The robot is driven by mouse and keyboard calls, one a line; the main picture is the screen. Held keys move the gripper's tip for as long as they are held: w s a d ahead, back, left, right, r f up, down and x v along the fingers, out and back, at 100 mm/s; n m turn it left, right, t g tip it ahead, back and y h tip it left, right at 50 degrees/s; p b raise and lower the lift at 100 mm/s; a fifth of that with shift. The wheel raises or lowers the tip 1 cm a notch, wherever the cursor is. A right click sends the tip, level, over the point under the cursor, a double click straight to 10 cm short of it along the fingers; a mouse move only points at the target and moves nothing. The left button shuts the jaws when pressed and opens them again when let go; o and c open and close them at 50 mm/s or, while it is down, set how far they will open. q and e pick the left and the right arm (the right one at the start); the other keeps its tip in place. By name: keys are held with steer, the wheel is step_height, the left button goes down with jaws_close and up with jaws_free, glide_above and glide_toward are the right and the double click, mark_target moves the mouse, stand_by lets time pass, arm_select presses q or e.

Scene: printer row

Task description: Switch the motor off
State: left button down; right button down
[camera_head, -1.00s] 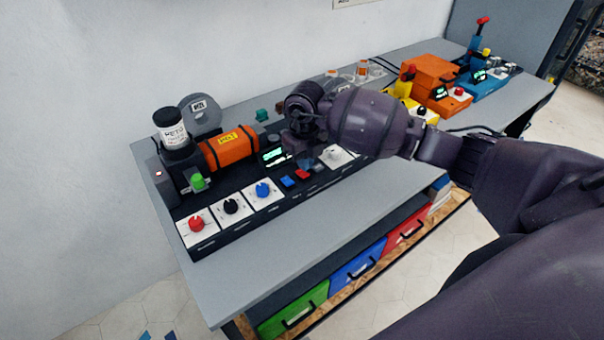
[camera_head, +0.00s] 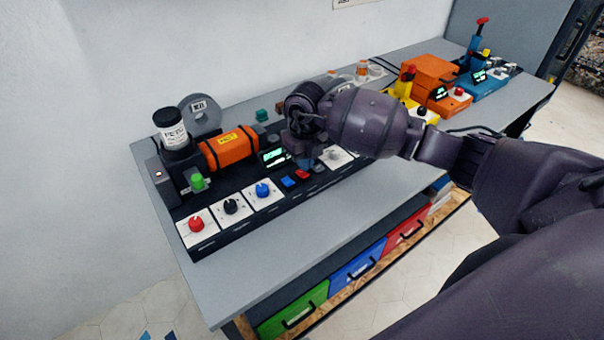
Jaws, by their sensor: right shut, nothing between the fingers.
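A dark machine panel (camera_head: 222,245) lies on the grey bench. It carries a red knob (camera_head: 196,224), a black knob (camera_head: 231,206) and a blue knob (camera_head: 262,190) on white plates. Right of them are a blue switch (camera_head: 287,182) and a red switch (camera_head: 302,175). A small lit display (camera_head: 273,156) stands behind the switches. Another white plate (camera_head: 336,157) sits partly behind my arm. My right gripper (camera_head: 306,163) is shut and empty, pointing down just above and behind the red switch; I cannot tell whether it touches anything. No label shows which control is the motor's. My left gripper is not in view.
An orange barrel (camera_head: 231,149), a green knob (camera_head: 197,181) and a white jar (camera_head: 170,127) stand behind the knobs. Orange (camera_head: 430,72) and blue machines stand at the far right. The bench front strip (camera_head: 290,230) is clear. Drawers (camera_head: 293,312) are below.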

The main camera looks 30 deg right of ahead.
mark_target(304, 175)
steer(key=shift+f, duration=0.1)
stand_by(0.7)
steer(key=shift+f+b, duration=0.35)
steer(key=shift+f, duration=0.2)
stand_by(0.4)
steer(key=shift+f+b, duration=0.3)
steer(key=shift+f, duration=0.2)
stand_by(0.4)
steer(key=shift+f, duration=0.25)
steer(key=shift+r+p, duration=0.35)
steer(key=shift+r, duration=0.35)
steer(key=shift+r+p, duration=1.7)
steer(key=shift+r, duration=1.15)
steer(key=shift+f, duration=0.1)
